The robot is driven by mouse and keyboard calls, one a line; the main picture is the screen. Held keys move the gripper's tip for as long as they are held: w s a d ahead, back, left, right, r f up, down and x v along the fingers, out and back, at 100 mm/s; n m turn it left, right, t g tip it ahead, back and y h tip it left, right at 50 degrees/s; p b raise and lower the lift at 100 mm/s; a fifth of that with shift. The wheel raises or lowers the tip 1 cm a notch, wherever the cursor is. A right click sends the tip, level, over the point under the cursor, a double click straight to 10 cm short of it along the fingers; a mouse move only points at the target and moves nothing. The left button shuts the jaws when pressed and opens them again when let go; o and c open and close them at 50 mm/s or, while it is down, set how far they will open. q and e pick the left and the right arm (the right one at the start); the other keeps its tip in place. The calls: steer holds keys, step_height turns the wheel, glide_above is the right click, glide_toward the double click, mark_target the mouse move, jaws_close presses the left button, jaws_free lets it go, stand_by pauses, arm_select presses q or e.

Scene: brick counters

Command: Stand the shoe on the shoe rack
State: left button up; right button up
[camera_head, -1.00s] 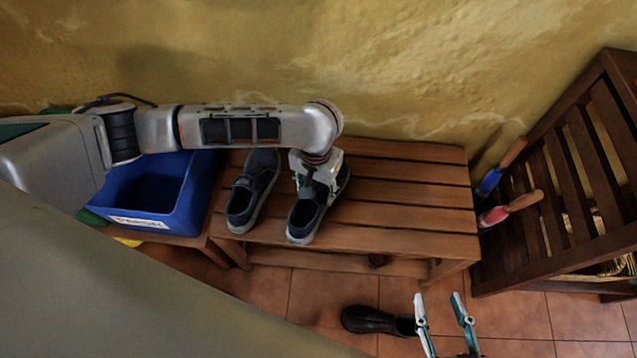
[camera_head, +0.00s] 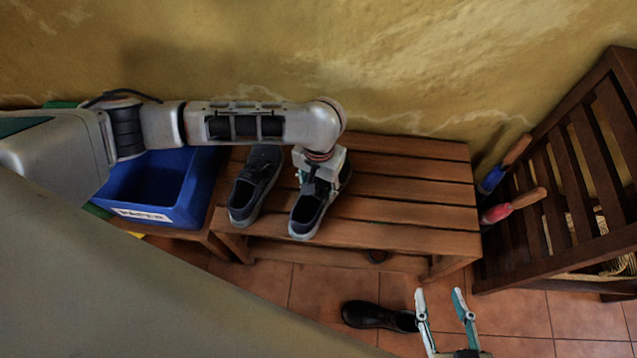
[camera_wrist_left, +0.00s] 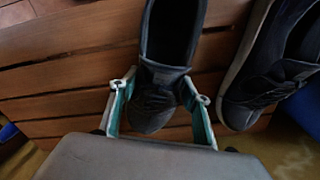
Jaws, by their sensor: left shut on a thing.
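Two dark blue shoes with pale soles are side by side on the slatted wooden shoe rack (camera_head: 400,213). My left gripper (camera_head: 318,178) is over the right-hand shoe (camera_head: 308,212) and shut on it; the shoe is upright at the rack's top slats. In the left wrist view this shoe (camera_wrist_left: 165,92) sits between the two fingers (camera_wrist_left: 160,105). The other shoe (camera_head: 255,187) stands to its left and also shows in the left wrist view (camera_wrist_left: 262,85). My right gripper (camera_head: 444,310) is open and empty, low in front of the rack.
A blue labelled bin (camera_head: 150,190) stands left of the shoes. A dark shoe (camera_head: 375,316) lies on the tiled floor beside my right gripper. The right half of the shoe rack's top is clear.

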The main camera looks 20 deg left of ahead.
arm_select(q)
steer(key=shift+f, duration=0.1)
steer(key=o, duration=1.3)
steer(key=shift+o, duration=0.2)
step_height(320, 180, up, 12)
